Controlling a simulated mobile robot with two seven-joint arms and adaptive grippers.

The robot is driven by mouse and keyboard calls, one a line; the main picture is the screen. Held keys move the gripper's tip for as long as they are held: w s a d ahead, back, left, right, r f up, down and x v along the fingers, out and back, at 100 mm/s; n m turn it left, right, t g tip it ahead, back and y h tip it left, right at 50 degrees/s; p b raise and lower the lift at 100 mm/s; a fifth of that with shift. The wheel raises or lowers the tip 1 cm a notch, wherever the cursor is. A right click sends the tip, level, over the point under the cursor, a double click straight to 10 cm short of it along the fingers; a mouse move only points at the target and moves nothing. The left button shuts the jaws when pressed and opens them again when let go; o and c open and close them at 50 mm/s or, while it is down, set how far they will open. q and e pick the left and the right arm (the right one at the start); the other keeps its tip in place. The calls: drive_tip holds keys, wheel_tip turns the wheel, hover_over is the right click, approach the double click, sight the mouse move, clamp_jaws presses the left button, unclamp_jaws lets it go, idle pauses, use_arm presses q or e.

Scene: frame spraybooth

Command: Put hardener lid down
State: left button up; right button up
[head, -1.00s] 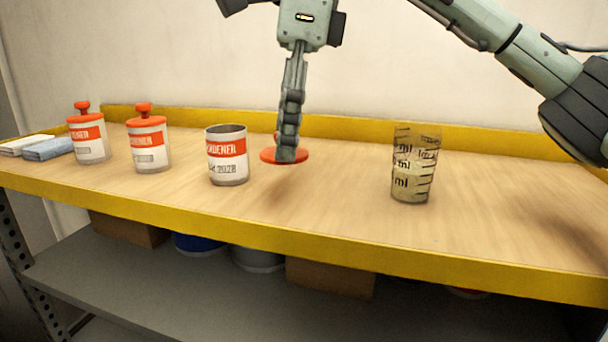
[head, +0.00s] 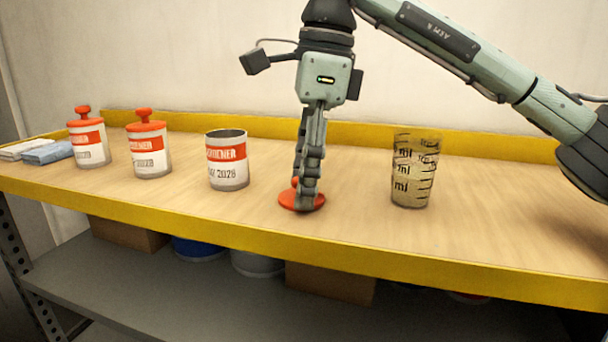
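The hardener lid (head: 289,201) is a round orange-red disc with a knob, low at the tabletop between the open can and the cup. It looks flat and resting on the wood, though a tiny gap cannot be ruled out. My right gripper (head: 306,190) points straight down over it, its fingers around the knob and hiding most of it. The fingers look closed on the knob. The open hardener can (head: 228,172) stands lidless just left of the lid. My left gripper is not in view.
Two lidded hardener cans (head: 88,148) (head: 149,155) and folded cloths (head: 48,152) are at the left. A clear measuring cup (head: 413,180) with yellowish contents stands right of the lid. Yellow edging borders the bench (head: 500,215); its right side is clear.

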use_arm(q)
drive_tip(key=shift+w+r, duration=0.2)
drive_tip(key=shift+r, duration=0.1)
use_arm(e)
drive_tip(key=o, duration=0.3)
drive_tip(key=shift+r, duration=0.3)
drive_tip(key=r, duration=0.4)
drive_tip(key=d+r, duration=0.1)
drive_tip(key=r, duration=0.1)
drive_tip(key=shift+r+p, duration=0.2)
drive_tip(key=shift+p, duration=0.1)
wheel_tip(320, 180, up, 4)
drive_tip(key=p, duration=0.1)
hover_over(317, 195)
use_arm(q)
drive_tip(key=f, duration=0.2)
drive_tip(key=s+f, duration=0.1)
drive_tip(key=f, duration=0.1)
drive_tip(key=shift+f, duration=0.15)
use_arm(e)
drive_tip(key=shift+w+r, duration=0.1)
drive_tip(key=shift+r, duration=0.5)
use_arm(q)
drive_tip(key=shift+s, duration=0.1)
